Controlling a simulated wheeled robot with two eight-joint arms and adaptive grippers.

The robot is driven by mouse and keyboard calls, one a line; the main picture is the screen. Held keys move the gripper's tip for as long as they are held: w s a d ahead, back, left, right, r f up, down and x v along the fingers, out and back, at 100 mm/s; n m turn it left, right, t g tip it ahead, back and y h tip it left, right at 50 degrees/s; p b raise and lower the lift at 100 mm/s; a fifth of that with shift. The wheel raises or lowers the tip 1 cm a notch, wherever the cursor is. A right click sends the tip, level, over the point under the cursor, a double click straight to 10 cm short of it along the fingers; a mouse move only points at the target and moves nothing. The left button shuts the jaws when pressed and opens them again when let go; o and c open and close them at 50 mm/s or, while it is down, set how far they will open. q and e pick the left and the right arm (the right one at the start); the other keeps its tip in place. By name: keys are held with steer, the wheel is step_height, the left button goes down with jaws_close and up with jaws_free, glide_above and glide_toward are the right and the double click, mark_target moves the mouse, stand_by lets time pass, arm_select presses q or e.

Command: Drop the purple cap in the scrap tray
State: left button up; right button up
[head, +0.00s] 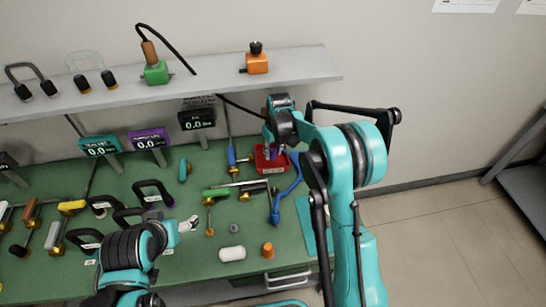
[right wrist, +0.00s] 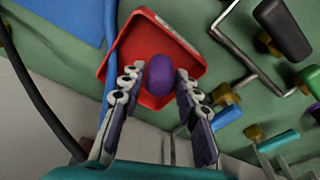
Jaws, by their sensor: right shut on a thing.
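The purple cap (right wrist: 160,73) sits between the fingertips of my right gripper (right wrist: 157,82) in the right wrist view. The right gripper is shut on it. Behind the cap in that view is the red scrap tray (right wrist: 118,50), so the cap overlaps the tray's inside. In the head view the red tray (head: 261,168) stands on the bench, with my right gripper (head: 275,152) over it; the cap is not clear there. My left gripper (head: 189,224) is over the front of the bench, away from the tray; its finger opening is too small to judge.
A blue tool (head: 284,196) lies beside the tray. A white cylinder (head: 232,254) and an orange knob (head: 268,249) stand near the front edge. Gauges, including a purple one (head: 149,138), and handles crowd the left. A grey shelf (head: 205,83) runs behind.

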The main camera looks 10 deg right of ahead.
mark_target(273, 157)
step_height(273, 157, down, 3)
steer(key=shift+r+b, duration=0.1)
steer(key=shift+b, duration=0.2)
steer(key=shift+f+b, duration=0.5)
steer(key=shift+f, duration=0.05)
steer(key=o, duration=1)
steer(key=shift+o, duration=0.2)
steer(key=shift+r, duration=0.15)
